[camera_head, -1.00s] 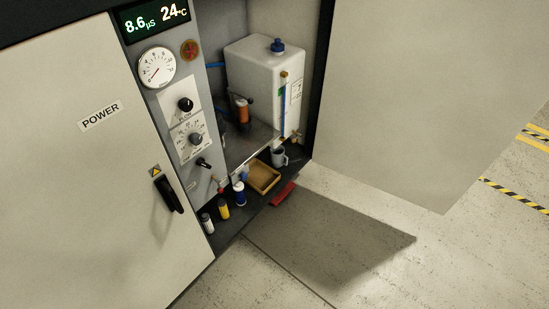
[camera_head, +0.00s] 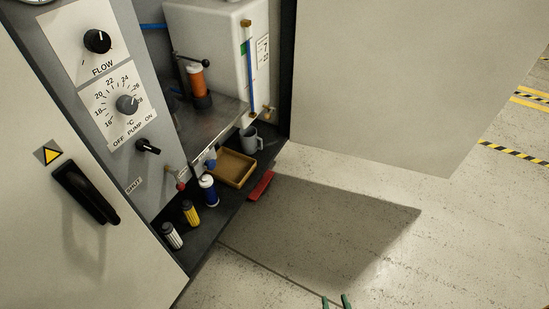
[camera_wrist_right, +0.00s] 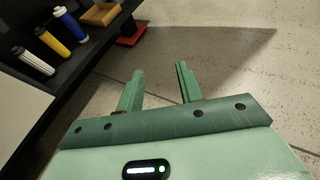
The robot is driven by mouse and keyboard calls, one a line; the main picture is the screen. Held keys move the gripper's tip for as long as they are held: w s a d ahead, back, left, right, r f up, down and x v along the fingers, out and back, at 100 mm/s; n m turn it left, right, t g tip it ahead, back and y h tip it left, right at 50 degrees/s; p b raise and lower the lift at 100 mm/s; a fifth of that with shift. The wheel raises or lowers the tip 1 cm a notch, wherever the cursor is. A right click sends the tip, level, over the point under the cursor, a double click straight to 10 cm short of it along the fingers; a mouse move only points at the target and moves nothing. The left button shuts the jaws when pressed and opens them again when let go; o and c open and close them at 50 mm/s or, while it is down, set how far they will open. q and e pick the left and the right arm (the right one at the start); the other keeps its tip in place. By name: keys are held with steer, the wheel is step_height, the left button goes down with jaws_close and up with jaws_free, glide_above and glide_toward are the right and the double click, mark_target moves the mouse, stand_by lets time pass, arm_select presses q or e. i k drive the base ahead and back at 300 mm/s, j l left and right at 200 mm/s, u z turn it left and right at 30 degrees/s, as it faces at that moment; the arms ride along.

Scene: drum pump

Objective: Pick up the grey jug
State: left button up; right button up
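The grey jug (camera_head: 249,140) stands upright on the dark cabinet floor, at the right end, behind the tan tray and below the white tank. Its handle is on its right side. My right gripper (camera_head: 336,302) shows only as green fingertips at the bottom edge of the head view, well in front of the jug and over the floor. In the right wrist view its two green fingers (camera_wrist_right: 158,80) are apart with nothing between them. The jug is not visible in that view. My left gripper is not in view.
The open door (camera_head: 400,80) bounds the right side. Floor in front is clear.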

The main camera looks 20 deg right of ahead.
mark_target(248, 136)
steer(key=i+l+u, duration=0.45)
steer(key=u, duration=0.2)
steer(key=i+l+u, duration=0.15)
steer(key=l+u, duration=0.2)
steer(key=i+l, duration=0.15)
steer(key=l, duration=0.25)
steer(key=i+l+u, duration=0.1)
steer(key=l, duration=0.3)
steer(key=i+l, duration=0.15)
steer(key=l, duration=0.3)
steer(key=i+l+u, duration=0.1)
steer(key=l, duration=0.3)
steer(key=i, duration=0.05)
